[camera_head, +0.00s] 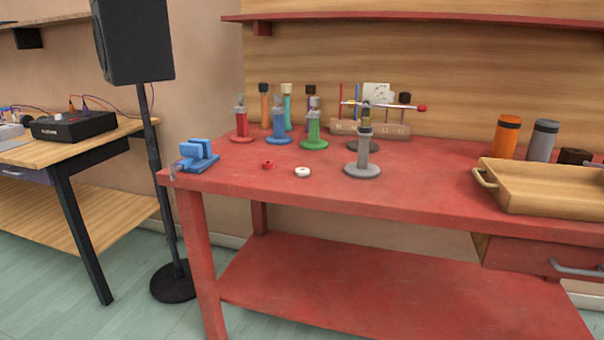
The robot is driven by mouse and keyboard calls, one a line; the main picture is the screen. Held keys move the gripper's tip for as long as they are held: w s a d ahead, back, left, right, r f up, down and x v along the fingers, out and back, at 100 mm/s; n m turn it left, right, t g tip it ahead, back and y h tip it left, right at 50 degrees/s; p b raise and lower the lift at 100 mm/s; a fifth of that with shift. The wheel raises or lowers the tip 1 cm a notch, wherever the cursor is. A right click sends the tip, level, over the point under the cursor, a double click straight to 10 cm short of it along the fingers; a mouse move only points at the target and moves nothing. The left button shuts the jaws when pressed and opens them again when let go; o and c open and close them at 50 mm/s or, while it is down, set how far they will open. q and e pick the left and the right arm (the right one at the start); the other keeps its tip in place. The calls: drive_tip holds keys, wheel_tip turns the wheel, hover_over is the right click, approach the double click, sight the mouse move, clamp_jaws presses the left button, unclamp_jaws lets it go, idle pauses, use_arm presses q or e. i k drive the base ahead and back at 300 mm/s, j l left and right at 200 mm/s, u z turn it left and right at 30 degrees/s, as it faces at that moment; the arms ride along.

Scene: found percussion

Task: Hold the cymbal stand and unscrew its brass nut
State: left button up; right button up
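A grey stand (363,155) with a round base stands upright near the middle of the red table. Small brass-coloured and dark parts show at its top (366,115), too small to tell the nut's shape for sure. A mallet with a red tip (421,107) passes behind or across this top; I cannot tell which. A red stand (241,125), a blue stand (279,128) and a green stand (314,131) stand farther back to the left. Neither of my grippers is in view.
A blue vise-like block (196,153) sits at the left edge of the red table (420,190). A wooden tray (545,190) is right. A speaker (134,40) stands left.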

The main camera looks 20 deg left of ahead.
sight(361, 169)
drive_tip(key=i+j+z, duration=0.2)
drive_tip(key=i+j, duration=0.15)
drive_tip(key=i+j+z, duration=0.15)
drive_tip(key=i+j, duration=0.2)
drive_tip(key=j, duration=0.25)
